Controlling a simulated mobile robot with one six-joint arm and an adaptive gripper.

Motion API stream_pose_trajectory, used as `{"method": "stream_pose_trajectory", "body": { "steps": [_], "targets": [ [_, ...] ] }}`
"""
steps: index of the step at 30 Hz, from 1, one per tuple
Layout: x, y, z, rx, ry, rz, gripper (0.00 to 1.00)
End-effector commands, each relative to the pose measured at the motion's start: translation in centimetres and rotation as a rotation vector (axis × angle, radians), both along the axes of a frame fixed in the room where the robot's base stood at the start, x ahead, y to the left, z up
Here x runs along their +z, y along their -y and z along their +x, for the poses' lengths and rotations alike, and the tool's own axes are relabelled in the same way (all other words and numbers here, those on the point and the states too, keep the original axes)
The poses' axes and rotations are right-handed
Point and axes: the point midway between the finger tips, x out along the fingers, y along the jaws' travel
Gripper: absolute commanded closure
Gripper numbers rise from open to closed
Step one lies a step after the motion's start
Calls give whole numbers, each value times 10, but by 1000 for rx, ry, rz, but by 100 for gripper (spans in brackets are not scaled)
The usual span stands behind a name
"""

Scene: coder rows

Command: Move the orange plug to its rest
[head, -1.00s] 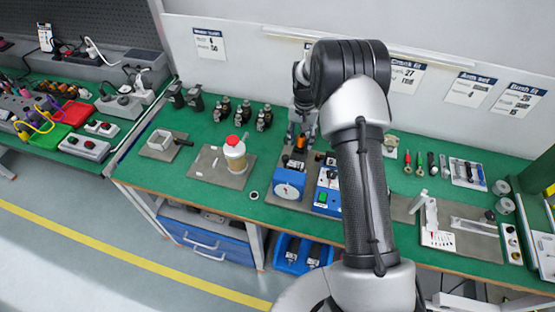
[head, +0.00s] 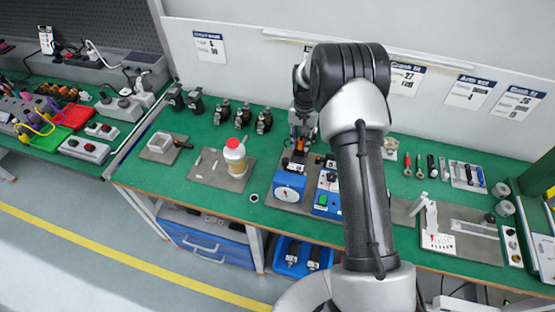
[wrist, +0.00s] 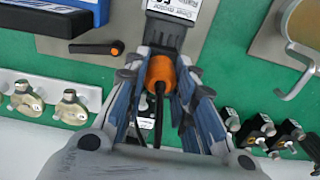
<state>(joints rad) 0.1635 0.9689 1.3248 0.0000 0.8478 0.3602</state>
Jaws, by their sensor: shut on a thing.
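The orange plug (wrist: 160,72) is between the fingers of my gripper (wrist: 162,80) in the wrist view, and a black cord runs from it toward the palm. My gripper is shut on it. In the head view the orange plug (head: 299,146) shows as a small orange spot below my gripper (head: 301,138), behind the blue box with a dial (head: 289,186). The plug's rest cannot be told for certain in either view. Whether the plug touches anything under it is hidden.
A blue box with a green button (head: 327,199) stands beside the dial box. Black clamps (head: 243,116) stand behind.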

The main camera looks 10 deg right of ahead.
Motion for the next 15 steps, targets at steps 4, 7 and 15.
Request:
{"method": "stream_pose_trajectory", "body": {
  "steps": [4, 7, 15],
  "targets": [
    [0, 0, 0, 0, 0, 0, 100],
    [0, 0, 0, 0, 0, 0, 100],
    [2, 0, 0, 0, 0, 0, 100]
  ]
}}
